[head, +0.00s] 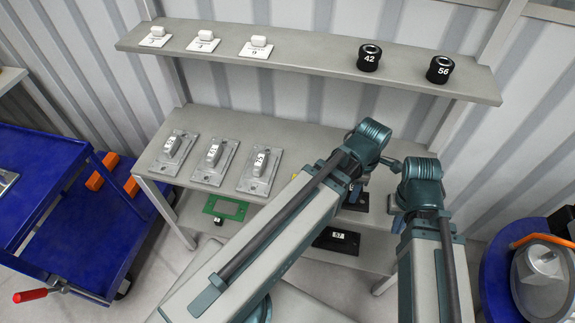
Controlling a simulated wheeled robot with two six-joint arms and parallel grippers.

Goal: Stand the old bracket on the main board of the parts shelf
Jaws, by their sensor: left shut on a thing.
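Three grey plates with numbered grey handles, bracket-like parts, stand in a row on the main board (285,137) of the parts shelf: left (173,150), middle (213,160) and right (258,170). I cannot tell from the picture which part is the old bracket. My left gripper (358,182) is over the right part of the main board, mostly hidden behind its own wrist. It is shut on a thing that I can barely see. My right gripper (396,197) is just right of it, largely hidden by its arm; its jaws do not show.
The upper board (310,68) holds white blocks on cards and black knobs 42 (369,58) and 56 (440,69). Below are a green frame (226,207) and black block 57 (337,240). A blue cart (75,225) stands left, a blue round stand (497,285) right.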

